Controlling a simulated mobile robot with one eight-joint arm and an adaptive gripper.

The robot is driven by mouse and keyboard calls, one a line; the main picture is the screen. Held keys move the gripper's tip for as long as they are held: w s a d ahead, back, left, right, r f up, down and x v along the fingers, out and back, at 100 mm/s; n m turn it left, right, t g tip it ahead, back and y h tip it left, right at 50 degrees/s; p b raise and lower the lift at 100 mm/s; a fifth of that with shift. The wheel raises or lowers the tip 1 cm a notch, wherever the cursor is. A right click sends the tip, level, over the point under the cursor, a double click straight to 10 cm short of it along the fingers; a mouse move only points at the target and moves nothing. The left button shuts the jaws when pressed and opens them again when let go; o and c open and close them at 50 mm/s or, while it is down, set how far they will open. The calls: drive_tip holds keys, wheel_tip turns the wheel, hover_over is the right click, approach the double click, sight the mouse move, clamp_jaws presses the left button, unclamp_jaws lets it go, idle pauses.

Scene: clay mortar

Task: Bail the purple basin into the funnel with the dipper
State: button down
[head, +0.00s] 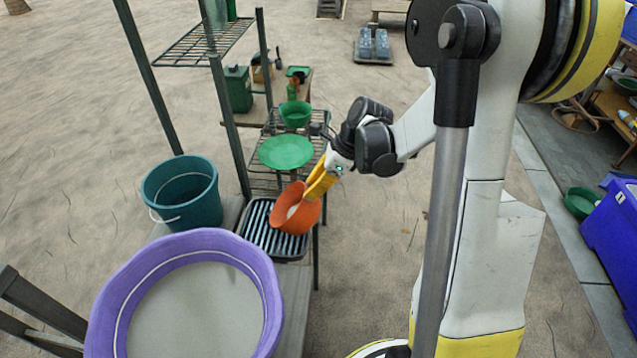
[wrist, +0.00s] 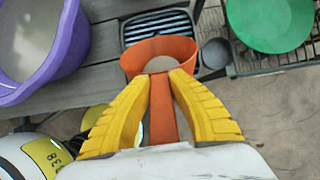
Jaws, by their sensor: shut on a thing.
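The purple basin (head: 108,300) stands at the lower left, holding a pale grey fill up to below its rim; part of it shows in the wrist view (wrist: 70,42). My gripper (head: 318,187) is shut on the handle of the orange dipper (head: 309,216). The dipper is over the black slatted tray, to the right of the basin; I cannot tell if it touches the tray. In the wrist view the dipper's cup (wrist: 184,50) has a pale grey surface inside. A wide green round piece (head: 286,152) lies beyond the dipper; I cannot tell whether it is the funnel.
A teal bucket (head: 182,195) stands behind the basin. The black slatted tray (head: 262,236) lies on the grey bench. A smaller green bowl (head: 295,113) sits farther back on the wire rack. Dark metal shelf posts (head: 228,120) rise behind.

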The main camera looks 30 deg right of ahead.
drive_tip(key=a+r+h+p, duration=0.1)
drive_tip(key=w+a+r+g+h+p, duration=0.1)
drive_tip(key=r+p, duration=0.1)
drive_tip(key=shift+w+g, duration=0.2)
drive_tip(key=shift+g, duration=0.1)
drive_tip(key=w+a+r+g+h, duration=0.1)
drive_tip(key=w+a+g+h, duration=0.2)
drive_tip(key=a, duration=0.4)
drive_tip(key=shift+w+r+h+p, duration=0.3)
drive_tip(key=shift+w+h+p, duration=0.15)
drive_tip(key=shift+w+h, duration=0.55)
drive_tip(key=shift+s, duration=0.15)
